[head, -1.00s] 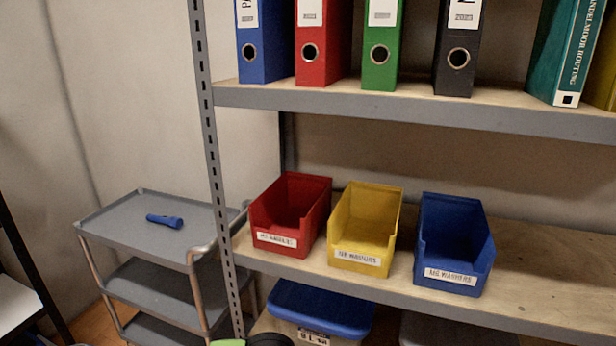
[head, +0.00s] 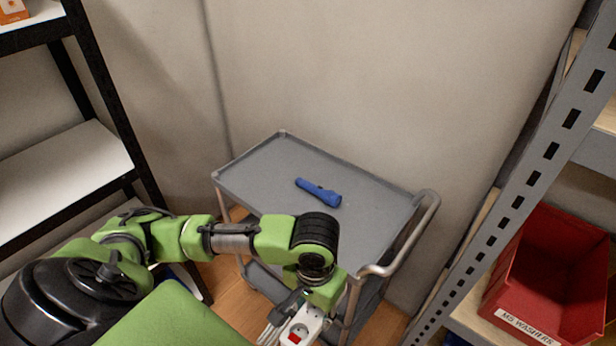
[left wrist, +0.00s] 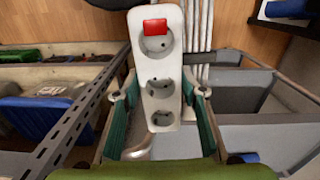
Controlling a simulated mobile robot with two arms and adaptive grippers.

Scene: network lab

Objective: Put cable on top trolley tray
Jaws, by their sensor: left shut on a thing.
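The cable is a white power strip (head: 302,326) with a red switch and a bundled white cord (head: 270,334), at the bottom of the head view. My left gripper (head: 294,304) is shut on the strip. In the left wrist view the strip (left wrist: 160,95) shows its sockets between the two fingers, with the cord (left wrist: 198,30) beside it. The top trolley tray (head: 262,168) is grey and lies behind and above the gripper in the head view. The strip appears in front of the tray's near edge, not on it. My right gripper is not in view.
A blue flashlight (head: 318,191) lies on the top tray, with bare surface around it. The trolley handle (head: 412,235) rises at its right end. A metal shelf post (head: 540,160) and red bin (head: 550,285) stand right. A black-framed shelf (head: 110,100) stands left.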

